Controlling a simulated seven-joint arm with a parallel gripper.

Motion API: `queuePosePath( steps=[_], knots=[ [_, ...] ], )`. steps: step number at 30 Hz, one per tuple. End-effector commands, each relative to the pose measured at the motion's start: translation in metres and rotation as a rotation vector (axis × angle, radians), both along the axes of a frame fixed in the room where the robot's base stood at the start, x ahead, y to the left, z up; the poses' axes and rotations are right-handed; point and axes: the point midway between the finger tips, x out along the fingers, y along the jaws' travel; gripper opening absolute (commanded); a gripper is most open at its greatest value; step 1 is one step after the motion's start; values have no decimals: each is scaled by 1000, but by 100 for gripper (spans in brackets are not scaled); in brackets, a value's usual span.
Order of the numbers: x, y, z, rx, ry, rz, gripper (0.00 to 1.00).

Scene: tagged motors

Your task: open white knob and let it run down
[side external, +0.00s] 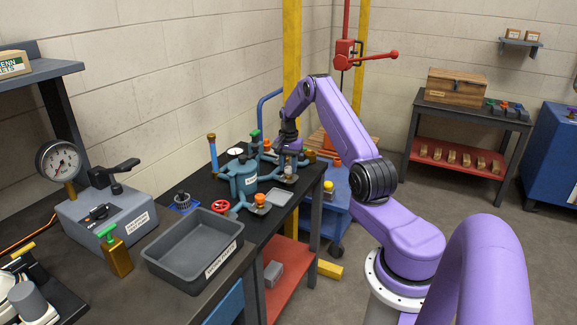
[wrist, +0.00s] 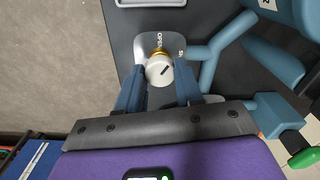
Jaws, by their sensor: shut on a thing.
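The white knob (wrist: 159,70) has a dark pointer line and a brass collar. In the wrist view it sits between the two fingers of my gripper (wrist: 158,85), which is shut on it. Behind the knob is a grey plate (wrist: 146,42) with the word OPEN and part of another word. The knob's pointer slants toward the upper right. In the side view my gripper (side external: 288,160) is low at the right side of the teal manifold (side external: 244,176), and the knob there is mostly hidden and too small to read.
A grey tray (side external: 192,262) stands on the bench front. A red handwheel (side external: 221,207) and orange-capped fittings (side external: 260,199) lie close to the manifold. A green-handled valve (wrist: 305,158) is at lower right in the wrist view. A yellow post (side external: 291,60) rises behind my arm.

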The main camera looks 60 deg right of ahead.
Motion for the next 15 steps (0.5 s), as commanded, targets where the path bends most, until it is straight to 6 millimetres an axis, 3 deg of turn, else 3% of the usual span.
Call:
queuePosePath(
  steps=[15],
  knots=[
    [0,0,0,1,0,351,5]
  ],
)
